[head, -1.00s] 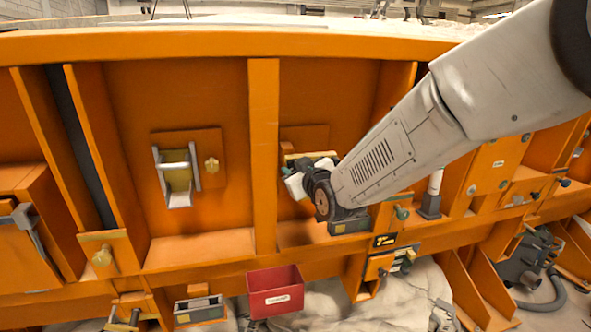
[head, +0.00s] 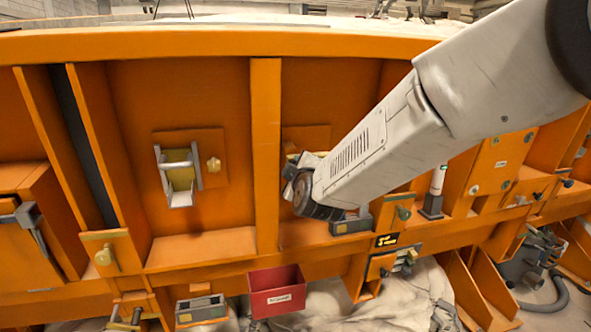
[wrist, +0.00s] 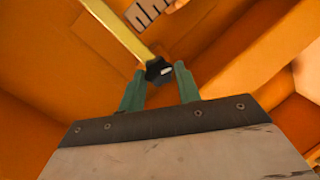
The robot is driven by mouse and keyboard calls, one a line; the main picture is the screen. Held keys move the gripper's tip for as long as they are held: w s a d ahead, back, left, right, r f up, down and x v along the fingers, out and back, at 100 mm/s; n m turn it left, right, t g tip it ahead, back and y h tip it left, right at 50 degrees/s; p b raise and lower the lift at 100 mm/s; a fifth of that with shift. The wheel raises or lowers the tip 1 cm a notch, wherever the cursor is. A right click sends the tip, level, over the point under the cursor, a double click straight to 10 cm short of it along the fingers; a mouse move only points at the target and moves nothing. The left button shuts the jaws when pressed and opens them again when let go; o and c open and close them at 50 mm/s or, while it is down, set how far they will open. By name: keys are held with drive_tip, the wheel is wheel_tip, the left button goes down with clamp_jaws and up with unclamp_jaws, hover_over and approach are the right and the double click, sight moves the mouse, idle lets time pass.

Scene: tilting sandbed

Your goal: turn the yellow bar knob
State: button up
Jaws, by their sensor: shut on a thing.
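The yellow bar knob (wrist: 118,32) shows in the wrist view as a long yellow bar ending in a dark star-shaped hub with a white mark. My gripper (wrist: 160,72) has its two green fingers on either side of that hub and is shut on it. The contact faces are partly hidden. In the head view, my gripper is in the recessed orange bay right of the central upright, mostly hidden behind my wrist and arm. Only a small bit of yellow shows beside my wrist there, and I cannot tell the knob's angle.
Orange ribs border the bay, including the central upright (head: 265,150). A bracket with a metal handle (head: 178,166) is in the bay to the left. Below are a red bin (head: 277,292) and a grey box (head: 201,309). A lamp post (head: 437,185) stands at right.

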drive_tip(key=shift+r, duration=0.15)
idle(0.4)
drive_tip(key=o, duration=0.9)
drive_tip(key=shift+o, duration=0.2)
drive_tip(key=v, duration=0.7)
drive_tip(key=shift+s, duration=0.45)
